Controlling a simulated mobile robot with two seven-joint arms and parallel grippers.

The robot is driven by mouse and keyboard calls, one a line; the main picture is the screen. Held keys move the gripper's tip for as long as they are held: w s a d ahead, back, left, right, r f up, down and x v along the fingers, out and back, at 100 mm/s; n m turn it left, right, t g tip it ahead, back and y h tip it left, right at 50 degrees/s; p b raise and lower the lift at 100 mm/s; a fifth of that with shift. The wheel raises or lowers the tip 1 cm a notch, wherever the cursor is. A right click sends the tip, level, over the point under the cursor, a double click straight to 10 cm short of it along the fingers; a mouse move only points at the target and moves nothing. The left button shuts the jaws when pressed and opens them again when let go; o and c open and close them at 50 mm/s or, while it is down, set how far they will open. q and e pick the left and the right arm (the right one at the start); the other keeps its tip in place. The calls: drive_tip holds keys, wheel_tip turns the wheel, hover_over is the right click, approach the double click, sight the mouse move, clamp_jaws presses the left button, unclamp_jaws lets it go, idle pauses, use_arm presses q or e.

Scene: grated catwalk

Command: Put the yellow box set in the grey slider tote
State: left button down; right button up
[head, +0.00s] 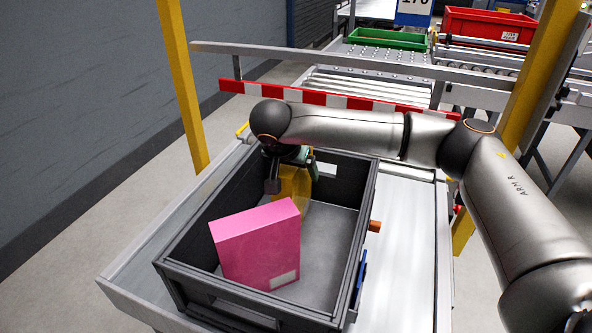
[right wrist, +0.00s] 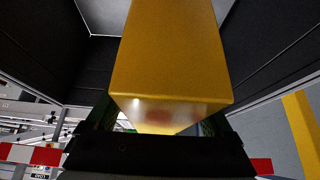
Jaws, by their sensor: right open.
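The yellow box (head: 291,184) is inside the dark grey tote (head: 205,241), at its far end behind a pink box. It is partly hidden by the pink box and my gripper. My right gripper (head: 290,163) reaches down into the far end of the tote. In the right wrist view the yellow box (right wrist: 170,55) fills the middle, between the open fingers. I cannot tell whether it rests on the tote floor. My left gripper is not in view.
The pink box (head: 258,243) stands upright in the near part of the tote, with bare floor to its right. A red-and-white barrier (head: 330,100) and yellow posts (head: 183,85) stand beyond. Green (head: 388,39) and red (head: 487,26) totes sit on conveyors behind.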

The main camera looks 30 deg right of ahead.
drive_tip(key=p+v, duration=0.1)
drive_tip(key=v, duration=1)
drive_tip(key=shift+r, duration=0.3)
drive_tip(key=shift+s+a+r, duration=0.1)
drive_tip(key=shift+a+r, duration=0.05)
drive_tip(key=shift+r, duration=0.15)
idle(0.9)
